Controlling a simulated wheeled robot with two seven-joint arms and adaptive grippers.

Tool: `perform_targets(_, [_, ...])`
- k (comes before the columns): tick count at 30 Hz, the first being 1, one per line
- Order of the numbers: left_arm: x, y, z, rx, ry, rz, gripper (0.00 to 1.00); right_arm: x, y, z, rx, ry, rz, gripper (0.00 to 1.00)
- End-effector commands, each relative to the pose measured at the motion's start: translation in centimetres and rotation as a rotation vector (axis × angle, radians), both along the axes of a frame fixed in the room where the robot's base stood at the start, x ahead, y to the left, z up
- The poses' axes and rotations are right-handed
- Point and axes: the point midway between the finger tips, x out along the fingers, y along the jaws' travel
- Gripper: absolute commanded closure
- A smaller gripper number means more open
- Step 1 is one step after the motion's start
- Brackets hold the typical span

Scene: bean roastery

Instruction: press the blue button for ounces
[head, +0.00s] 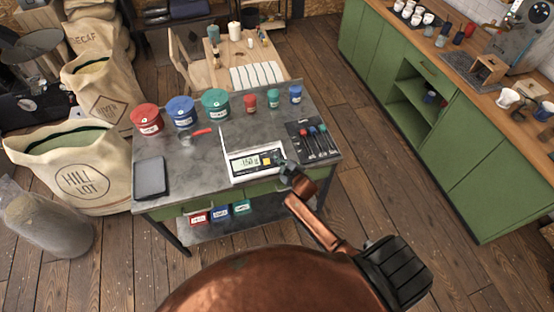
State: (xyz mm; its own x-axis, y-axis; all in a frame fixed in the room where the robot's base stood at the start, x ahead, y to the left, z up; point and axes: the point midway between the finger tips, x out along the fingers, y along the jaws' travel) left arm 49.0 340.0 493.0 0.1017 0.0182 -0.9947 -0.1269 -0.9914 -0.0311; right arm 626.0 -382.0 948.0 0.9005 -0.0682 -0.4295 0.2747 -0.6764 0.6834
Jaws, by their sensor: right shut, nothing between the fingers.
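A white scale (238,178) stands on the grey worktable (205,155), near its front edge. Its lit display (243,163) shows digits too small to read surely. A yellow button (266,161) shows on its dark panel, to the right of the display. I cannot make out a blue button; my right gripper covers the panel's right end. My right gripper (287,169) is shut and empty, with its tips at the right end of the scale's front; I cannot tell whether they touch it. My left gripper is not in view.
Red, blue and green tubs (181,113) and small canisters (273,99) line the table's back. A dark tray (151,178) lies at the left, a red-handled scoop (196,134) behind the scale. A black mat with several tools (314,142) lies close right of my gripper.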

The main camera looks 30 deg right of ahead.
Motion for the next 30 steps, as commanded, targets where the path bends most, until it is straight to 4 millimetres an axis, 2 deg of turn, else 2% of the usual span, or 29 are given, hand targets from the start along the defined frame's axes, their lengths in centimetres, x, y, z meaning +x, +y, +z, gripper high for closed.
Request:
perform_targets(23, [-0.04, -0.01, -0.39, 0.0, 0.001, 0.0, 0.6, 0.19, -0.04, -0.6, 0.001, 0.0, 0.0, 1.0])
perform_targets(30, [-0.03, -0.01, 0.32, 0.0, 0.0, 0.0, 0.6, 0.01, -0.01, -0.01, 0.001, 0.001, -0.001, 1.0])
